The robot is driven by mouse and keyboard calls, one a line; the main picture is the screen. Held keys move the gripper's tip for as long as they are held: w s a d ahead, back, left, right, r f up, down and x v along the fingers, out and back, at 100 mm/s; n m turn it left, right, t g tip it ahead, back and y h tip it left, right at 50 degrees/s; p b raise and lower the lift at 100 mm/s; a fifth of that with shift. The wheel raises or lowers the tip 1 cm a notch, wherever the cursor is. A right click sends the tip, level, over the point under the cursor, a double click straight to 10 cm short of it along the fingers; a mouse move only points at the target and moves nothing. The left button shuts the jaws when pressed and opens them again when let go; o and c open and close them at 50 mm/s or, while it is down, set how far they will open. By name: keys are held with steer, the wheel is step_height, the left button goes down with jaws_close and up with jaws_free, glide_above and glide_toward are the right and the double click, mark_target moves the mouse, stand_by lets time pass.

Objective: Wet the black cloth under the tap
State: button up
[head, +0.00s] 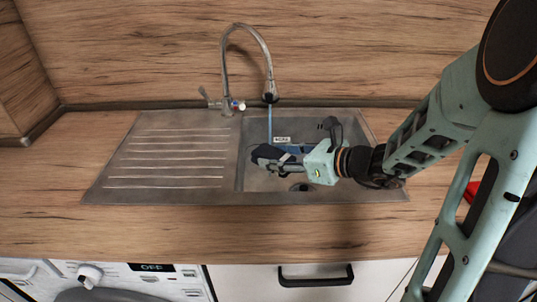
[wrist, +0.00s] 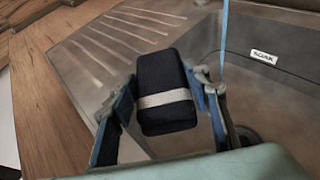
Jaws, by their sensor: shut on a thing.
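The black cloth (wrist: 168,85) is a folded dark block with a pale stripe across it. My gripper (wrist: 165,95) is shut on it, with a finger on each side. In the head view, my gripper (head: 288,160) reaches in from the right and holds the cloth (head: 266,153) over the sink basin (head: 249,180). The tap (head: 248,30) has a curved spout, and a thin blue stream (head: 270,122) falls from it. In the wrist view the stream (wrist: 225,35) shows right of the cloth; I cannot tell whether they touch.
A small label reading SOAK (wrist: 263,57) is on the basin's back wall. The ridged drainboard (head: 170,160) left of the basin is empty. A dark drain (head: 301,187) shows in the basin. The wooden counter (head: 150,225) in front is clear. A red thing (head: 471,190) is partly hidden at the right.

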mark_target(278, 150)
steer(key=w+d+f, duration=0.1)
steer(key=w+f, duration=0.1)
steer(key=w, duration=1.2)
steer(key=shift+f, duration=0.4)
steer(key=shift+d, duration=0.1)
stand_by(0.4)
steer(key=shift+s+a+b, duration=0.2)
steer(key=shift+s+b, duration=0.2)
steer(key=shift+s, duration=1.6)
steer(key=shift+s+a+b, duration=0.2)
steer(key=shift+s+b, duration=0.2)
steer(key=shift+s, duration=1.6)
steer(key=s+r+p, duration=0.2)
steer(key=s, duration=0.1)
steer(key=shift+a+r, duration=0.1)
steer(key=shift+r, duration=0.3)
steer(key=shift+s+a+r+p, duration=0.1)
steer(key=shift+s+r+p, duration=0.1)
steer(key=shift+s+r, duration=0.25)
steer(key=shift+s+r+p, duration=0.15)
steer(key=shift+s+r, duration=0.05)
steer(key=shift+s, duration=0.35)
